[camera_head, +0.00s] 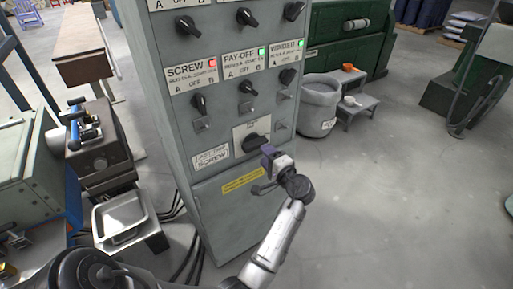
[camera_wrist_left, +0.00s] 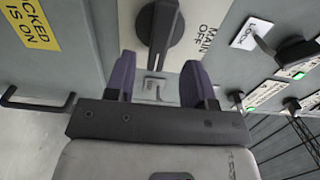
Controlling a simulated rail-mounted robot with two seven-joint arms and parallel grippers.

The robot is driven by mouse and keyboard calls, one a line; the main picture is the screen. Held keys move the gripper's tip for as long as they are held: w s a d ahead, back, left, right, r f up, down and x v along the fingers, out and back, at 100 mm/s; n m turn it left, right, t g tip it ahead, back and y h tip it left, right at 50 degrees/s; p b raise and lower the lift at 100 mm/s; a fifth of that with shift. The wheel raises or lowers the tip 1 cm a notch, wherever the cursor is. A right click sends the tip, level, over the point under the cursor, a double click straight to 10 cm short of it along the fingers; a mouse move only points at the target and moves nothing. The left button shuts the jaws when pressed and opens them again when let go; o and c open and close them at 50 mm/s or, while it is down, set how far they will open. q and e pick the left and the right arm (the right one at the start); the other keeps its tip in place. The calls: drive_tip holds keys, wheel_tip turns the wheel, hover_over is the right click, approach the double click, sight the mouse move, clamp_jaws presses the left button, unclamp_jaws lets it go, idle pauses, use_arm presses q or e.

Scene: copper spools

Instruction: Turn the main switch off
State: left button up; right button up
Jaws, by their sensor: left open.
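The main switch is a black rotary knob with a long grip bar on a pale plate, low on the grey cabinet front. It shows in the head view (camera_head: 257,141) and large in the left wrist view (camera_wrist_left: 162,35). There its bar runs up and down the picture, beside the words MAIN OFF (camera_wrist_left: 207,40). My left gripper (camera_head: 270,156) is in front of the cabinet, close to the knob. In the wrist view its two purple-tipped fingers (camera_wrist_left: 158,80) are apart and empty, with the knob just beyond the tips. I cannot tell whether they touch. My right gripper is not in view.
The cabinet (camera_head: 222,205) carries several other black knobs, small lamps and a LOCK label (camera_wrist_left: 251,32). A handle (camera_wrist_left: 38,104) sits near the yellow label (camera_head: 243,180). A metal tray (camera_head: 124,216) stands left; a grey bin (camera_head: 319,105) stands right.

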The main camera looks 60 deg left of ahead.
sight(256, 146)
use_arm(q)
drive_tip(key=shift+s+a+b, duration=0.2)
drive_tip(key=shift+a+b, duration=0.25)
drive_tip(key=shift+a, duration=2.65)
drive_tip(key=shift+c, duration=0.3)
